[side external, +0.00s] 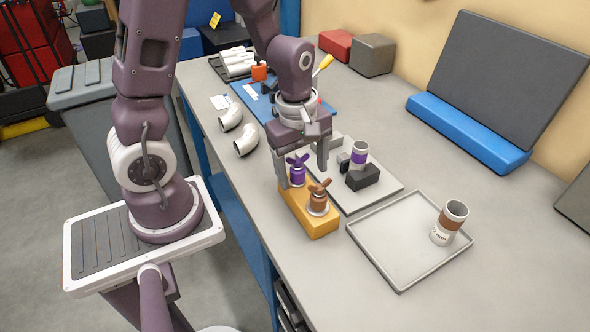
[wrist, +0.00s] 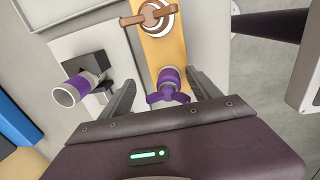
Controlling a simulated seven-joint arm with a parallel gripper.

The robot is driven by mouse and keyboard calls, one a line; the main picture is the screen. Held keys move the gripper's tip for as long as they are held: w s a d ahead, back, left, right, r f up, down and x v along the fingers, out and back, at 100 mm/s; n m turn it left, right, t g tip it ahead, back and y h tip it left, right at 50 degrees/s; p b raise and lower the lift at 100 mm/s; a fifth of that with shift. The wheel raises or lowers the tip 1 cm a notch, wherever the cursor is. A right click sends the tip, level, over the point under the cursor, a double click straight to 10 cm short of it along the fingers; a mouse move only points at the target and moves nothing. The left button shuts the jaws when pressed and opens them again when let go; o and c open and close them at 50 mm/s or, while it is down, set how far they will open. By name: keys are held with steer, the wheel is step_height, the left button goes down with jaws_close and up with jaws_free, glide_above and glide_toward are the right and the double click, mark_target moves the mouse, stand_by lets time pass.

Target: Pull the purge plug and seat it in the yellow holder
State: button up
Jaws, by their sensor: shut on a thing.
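The purple winged plug (side external: 298,176) is at the rear end of the yellow holder (side external: 322,229). My gripper (side external: 303,178) is shut on it, with one finger on each side. In the wrist view the plug (wrist: 168,88) sits between the fingers, over the holder (wrist: 165,48). I cannot tell if it is fully down in its socket. A brown winged plug (side external: 318,197) stands in the holder's front end. A purple-banded cylinder (side external: 359,155) is on a dark block on a light plate; it shows in the wrist view (wrist: 68,95).
A shallow grey tray (side external: 385,262) holds a brown-banded cylinder (side external: 449,223) at the right. White elbow pipes (side external: 246,139) lie left of the plate. A blue mat (side external: 253,101) with tools is behind. The counter's right part is mostly clear.

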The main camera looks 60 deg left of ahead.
mark_target(301, 154)
steer(key=shift+o, duration=0.6)
steer(key=s+f, duration=0.1)
steer(key=f+g, duration=0.1)
steer(key=f, duration=0.1)
steer(key=shift+s+d, duration=0.1)
steer(key=shift+s, duration=0.3)
steer(key=shift+r, duration=0.1)
steer(key=shift+t, duration=0.5)
steer(key=r, duration=0.6)
steer(key=w+r, duration=0.1)
steer(key=r, duration=0.2)
steer(key=shift+r, duration=0.2)
steer(key=s+d+r+m+t, duration=0.2)
steer(key=s+r+m, duration=0.3)
steer(key=m, duration=0.4)
steer(key=s+d+r+m+t, duration=0.2)
steer(key=s+r+m, duration=0.3)
steer(key=m, duration=0.4)
steer(key=shift+s+r+t, duration=0.3)
steer(key=shift+s+r, duration=0.1)
steer(key=shift+r, duration=0.3)
steer(key=shift+c, duration=0.2)
